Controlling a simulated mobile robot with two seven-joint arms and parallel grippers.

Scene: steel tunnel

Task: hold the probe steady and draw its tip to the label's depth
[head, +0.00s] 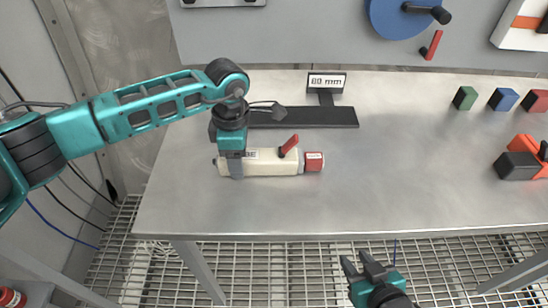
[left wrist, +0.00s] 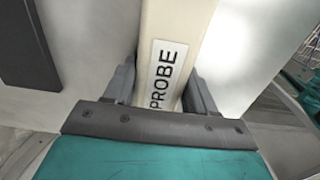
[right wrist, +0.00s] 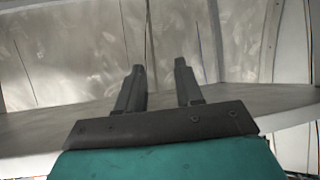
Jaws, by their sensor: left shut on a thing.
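The cream probe (head: 270,161) lies lengthwise on the steel table, with a red lever (head: 289,146) on top and a red block-like end (head: 314,161) at its right. My left gripper (head: 236,167) is shut around its left part from above. In the left wrist view the fingers hold the cream body (left wrist: 178,35) on both sides of its PROBE label (left wrist: 166,75). The depth label (head: 327,82) reads "80 mm" and stands behind the probe, by a dark flat bar (head: 310,117). My right gripper (head: 367,262) is open and empty in front of the table edge; it also shows in the right wrist view (right wrist: 160,85).
Green (head: 465,98), blue (head: 503,99) and red (head: 536,101) blocks stand at the table's back right. An orange and black device (head: 522,160) lies below them. A blue wheel (head: 399,15) and a red lever (head: 431,45) are on the wall panel. The table middle right is clear.

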